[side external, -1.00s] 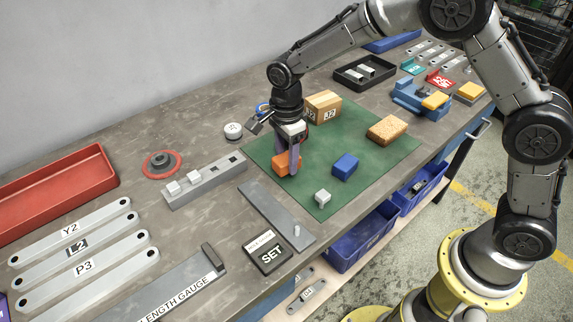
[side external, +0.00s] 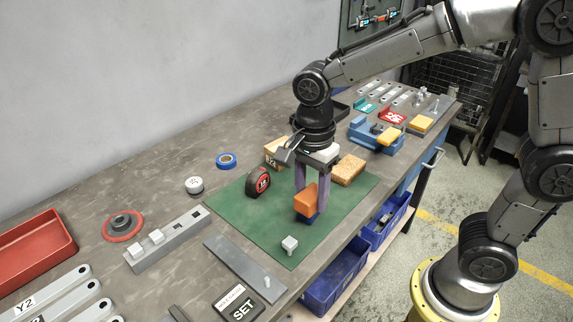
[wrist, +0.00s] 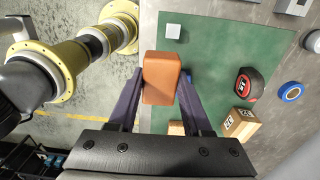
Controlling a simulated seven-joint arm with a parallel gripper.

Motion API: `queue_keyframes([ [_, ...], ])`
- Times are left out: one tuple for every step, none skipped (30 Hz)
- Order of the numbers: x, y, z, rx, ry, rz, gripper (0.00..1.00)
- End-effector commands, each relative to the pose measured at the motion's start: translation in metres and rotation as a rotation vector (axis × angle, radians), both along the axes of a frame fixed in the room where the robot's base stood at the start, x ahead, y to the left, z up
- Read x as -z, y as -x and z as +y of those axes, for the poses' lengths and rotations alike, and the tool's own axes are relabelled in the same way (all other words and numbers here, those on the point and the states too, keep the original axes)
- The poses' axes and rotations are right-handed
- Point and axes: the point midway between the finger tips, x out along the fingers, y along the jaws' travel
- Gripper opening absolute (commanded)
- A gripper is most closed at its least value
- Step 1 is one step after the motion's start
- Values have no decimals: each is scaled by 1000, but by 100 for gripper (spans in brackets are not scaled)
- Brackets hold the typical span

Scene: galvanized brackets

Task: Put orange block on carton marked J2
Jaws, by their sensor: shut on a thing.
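The orange block (side external: 307,201) is between the fingers of my gripper (side external: 311,193), which is shut on it. It appears held up in front of or over a blue block (side external: 308,218), which is mostly covered. In the wrist view the orange block (wrist: 162,78) fills the space between the fingertips (wrist: 160,84). The carton (side external: 274,150) stands on the green mat behind my gripper, partly hidden by it. The wrist view shows the carton (wrist: 241,124) at the lower right, with labels too small to read surely; its top looks bare.
A red and black tape measure (side external: 258,182) stands on the mat (side external: 235,213) beside the carton. A brown sponge-like block (side external: 349,170) lies right of my gripper. A small grey cube (side external: 289,243) sits near the mat's front. Blue tape (side external: 226,161) lies off the mat.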

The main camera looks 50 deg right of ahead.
Motion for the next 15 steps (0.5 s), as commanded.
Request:
queue_keyframes([
  [-7,-5,1,-39,-3,-7,0],
  [-11,-8,1,-66,-3,-8,0],
  [-16,-14,-2,-92,-4,-8,0],
  [-20,-19,-4,-113,-4,-9,0],
  [-25,-26,-8,-130,-5,-9,0],
  [-31,-35,-15,-149,-6,-10,0],
  [-35,-42,-20,-162,-6,-12,0],
  [-39,-50,-27,-170,-6,-12,0],
  [-44,-60,-37,-178,-7,-14,0],
  [-48,-67,-46,-182,-7,-15,0],
  [-52,-74,-55,-181,-7,-17,0],
  [-56,-83,-68,-180,-7,-18,0],
  [-59,-90,-79,-172,-7,-20,0],
  [-62,-96,-89,-164,-7,-21,0],
  [-64,-103,-104,-150,-7,-23,0],
])
